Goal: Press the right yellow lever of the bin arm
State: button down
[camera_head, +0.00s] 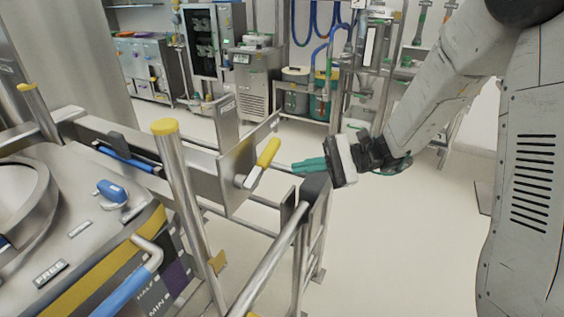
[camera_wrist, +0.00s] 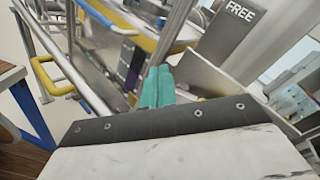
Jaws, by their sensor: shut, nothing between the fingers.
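A yellow lever (camera_head: 263,160) with a metal shank stands out from the steel plate of the bin arm (camera_head: 234,172), near the middle of the head view. It leans up to the right. My gripper (camera_head: 296,167) is at its right, with teal fingers closed together and pointing left toward it. A small gap shows between fingertips and lever in the head view; the depth is hard to tell. In the wrist view my gripper (camera_wrist: 160,72) has its fingers together and empty, and I cannot make out the lever there for certain.
A steel post with a yellow cap (camera_head: 165,127) rises left of the lever. A steel rail with a dark end (camera_head: 313,186) lies just below my gripper. The steel bin body (camera_head: 90,230) fills the lower left. Pale floor (camera_head: 395,245) is clear on the right.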

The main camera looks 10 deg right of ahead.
jog(key=w+d+f+m+t, duration=0.5)
jog(key=w+f+m+t, duration=0.4)
jog(key=w+f+t, duration=0.2)
jog(key=shift+w+d+f+y, duration=0.15)
jog(key=shift+w+f+y, duration=0.25)
jog(key=shift+w+f, duration=0.2)
jog(key=x, duration=1)
jog(key=shift+r, duration=0.1)
